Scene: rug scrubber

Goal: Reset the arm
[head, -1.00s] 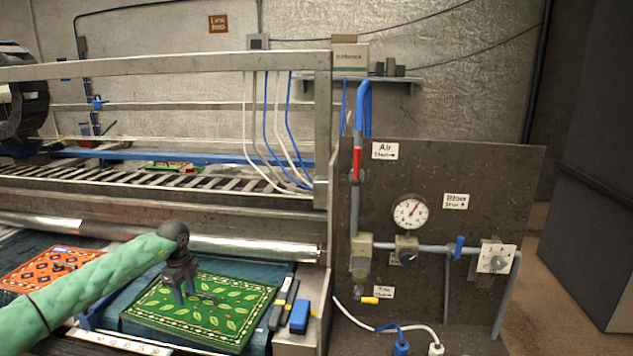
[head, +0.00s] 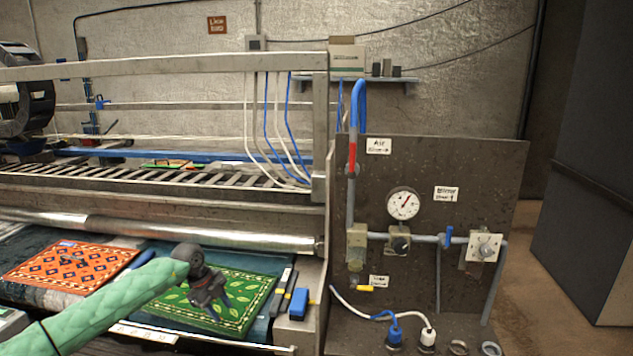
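My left arm, in a green sleeve, comes in from the lower left of the head view. Its dark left gripper (head: 217,305) hangs over the green leaf-patterned rug (head: 250,297), with its two fingers apart and nothing seen between them. The gripper and forearm hide part of that rug. I cannot tell how high the fingertips are above it. My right gripper is not in view.
An orange patterned rug (head: 72,267) lies to the left. A metal roller (head: 200,236) and frame rail stand behind the rugs. A blue block (head: 299,304) sits right of the green rug. A dark panel (head: 440,180) carries a gauge (head: 403,204), pipes and valves.

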